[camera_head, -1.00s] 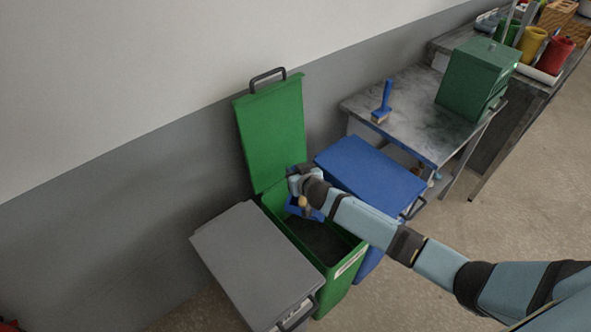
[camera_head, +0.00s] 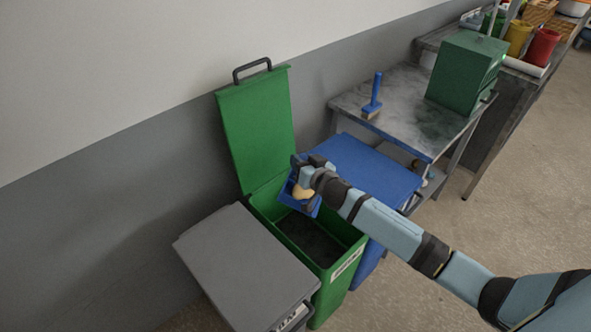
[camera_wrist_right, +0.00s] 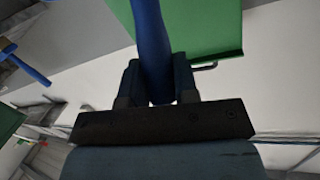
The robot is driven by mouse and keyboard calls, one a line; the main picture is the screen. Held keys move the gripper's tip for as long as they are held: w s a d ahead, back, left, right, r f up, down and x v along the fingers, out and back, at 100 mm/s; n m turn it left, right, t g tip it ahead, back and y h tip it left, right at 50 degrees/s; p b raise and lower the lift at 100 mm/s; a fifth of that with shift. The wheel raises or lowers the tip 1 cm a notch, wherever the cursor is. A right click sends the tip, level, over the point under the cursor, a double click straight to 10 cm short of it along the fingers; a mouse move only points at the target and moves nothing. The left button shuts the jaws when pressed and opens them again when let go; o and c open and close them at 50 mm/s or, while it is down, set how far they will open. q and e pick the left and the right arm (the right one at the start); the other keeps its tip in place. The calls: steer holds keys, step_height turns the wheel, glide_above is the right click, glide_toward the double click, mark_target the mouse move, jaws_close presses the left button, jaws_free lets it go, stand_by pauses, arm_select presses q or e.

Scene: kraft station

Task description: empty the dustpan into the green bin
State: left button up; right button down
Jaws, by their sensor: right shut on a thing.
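My right gripper (camera_head: 303,169) is shut on the blue handle (camera_wrist_right: 153,50) of the dustpan, which stands between the two fingers in the right wrist view. The blue dustpan (camera_head: 312,208) hangs tilted over the opening of the green bin (camera_head: 332,285). A tan lump (camera_head: 302,193) shows at the pan; I cannot tell exactly how it rests. The bin's green lid (camera_head: 257,130) is swung up and open against the wall. The bin's inside (camera_head: 308,236) looks dark, and its contents are unclear. My left gripper is not in view.
A grey lidded bin (camera_head: 240,262) stands left of the green bin, and a blue lidded bin (camera_head: 375,172) right of it; both lids are shut. A metal table (camera_head: 400,100) behind holds a blue brush (camera_head: 373,98) and a green box (camera_head: 466,72).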

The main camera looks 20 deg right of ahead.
arm_select(q)
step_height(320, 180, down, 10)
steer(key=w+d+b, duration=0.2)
steer(key=b, duration=1.8)
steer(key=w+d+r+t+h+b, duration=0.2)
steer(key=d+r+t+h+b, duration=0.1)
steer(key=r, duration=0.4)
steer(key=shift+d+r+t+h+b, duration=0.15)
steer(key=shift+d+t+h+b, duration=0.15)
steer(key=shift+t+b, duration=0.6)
arm_select(e)
steer(key=s+d+m+t+h, duration=0.1)
steer(key=s+d+m+t, duration=0.5)
steer(key=s+d+m, duration=0.1)
steer(key=shift+s+d+t+h, duration=0.35)
steer(key=shift+s+d, duration=0.25)
steer(key=shift+d, duration=0.6)
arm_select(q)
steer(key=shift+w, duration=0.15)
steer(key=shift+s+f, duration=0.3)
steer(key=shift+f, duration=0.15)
